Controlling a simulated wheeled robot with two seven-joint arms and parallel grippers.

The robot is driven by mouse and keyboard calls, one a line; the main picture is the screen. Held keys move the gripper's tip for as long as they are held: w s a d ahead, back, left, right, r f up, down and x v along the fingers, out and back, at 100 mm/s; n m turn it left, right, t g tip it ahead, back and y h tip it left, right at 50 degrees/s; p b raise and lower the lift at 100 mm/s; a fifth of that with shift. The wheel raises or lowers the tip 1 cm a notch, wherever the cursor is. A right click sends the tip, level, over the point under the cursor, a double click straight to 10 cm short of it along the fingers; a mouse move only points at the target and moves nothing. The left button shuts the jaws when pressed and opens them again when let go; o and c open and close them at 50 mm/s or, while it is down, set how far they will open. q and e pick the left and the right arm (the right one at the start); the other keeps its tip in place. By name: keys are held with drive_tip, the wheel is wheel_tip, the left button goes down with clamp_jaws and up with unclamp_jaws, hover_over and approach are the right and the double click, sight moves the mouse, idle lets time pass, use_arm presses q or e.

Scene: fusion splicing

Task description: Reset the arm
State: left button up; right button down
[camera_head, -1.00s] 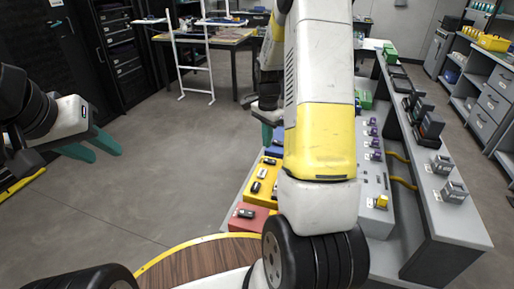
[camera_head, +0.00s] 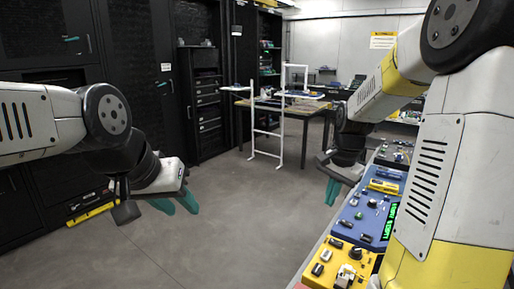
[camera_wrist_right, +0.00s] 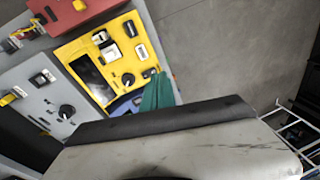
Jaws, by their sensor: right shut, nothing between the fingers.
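My left gripper (camera_head: 175,203) hangs over the bare floor at the left of the head view. Its two teal fingers are spread apart, with nothing between them. My right gripper (camera_head: 332,191) is in the middle right of the head view, beside the left edge of the bench of coloured panels. Its teal fingers are together and empty, pointing down. They also show in the right wrist view (camera_wrist_right: 157,92), close to the yellow panel (camera_wrist_right: 75,50). My right arm covers much of the right side of the head view.
A blue panel (camera_head: 352,213) and the yellow panel, with small devices, line the bench at right. A wooden table (camera_head: 283,108) and a white ladder-like frame (camera_head: 253,125) stand behind. Black cabinets (camera_head: 50,130) fill the left. The floor (camera_head: 245,215) between is clear.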

drive_tip(key=s+a+r+n+t, duration=0.2)
drive_tip(key=s+a+r+n, duration=0.2)
drive_tip(key=s, duration=0.5)
drive_tip(key=s+a+r+n+t+y, duration=0.1)
drive_tip(key=s+a+r+n, duration=0.3)
drive_tip(key=s, duration=0.5)
wheel_tip(320, 180, up, 2)
drive_tip(key=shift+r+n+t+y, duration=0.25)
drive_tip(key=shift+n+t, duration=0.35)
drive_tip(key=shift+n, duration=0.3)
drive_tip(key=w+d+f+m+g, duration=0.2)
drive_tip(key=w+d, duration=0.1)
drive_tip(key=w, duration=0.3)
drive_tip(key=w+d+f+m+g, duration=0.1)
drive_tip(key=w+d+f+m, duration=0.1)
drive_tip(key=w+d, duration=0.35)
drive_tip(key=w+d+f+m+g+h, duration=0.2)
drive_tip(key=w+d+f, duration=0.4)
drive_tip(key=w+f, duration=0.4)
drive_tip(key=shift+d+f+m+g, duration=0.25)
drive_tip(key=shift+m+g, duration=0.35)
drive_tip(key=shift+m, duration=0.4)
drive_tip(key=shift+f, duration=0.1)
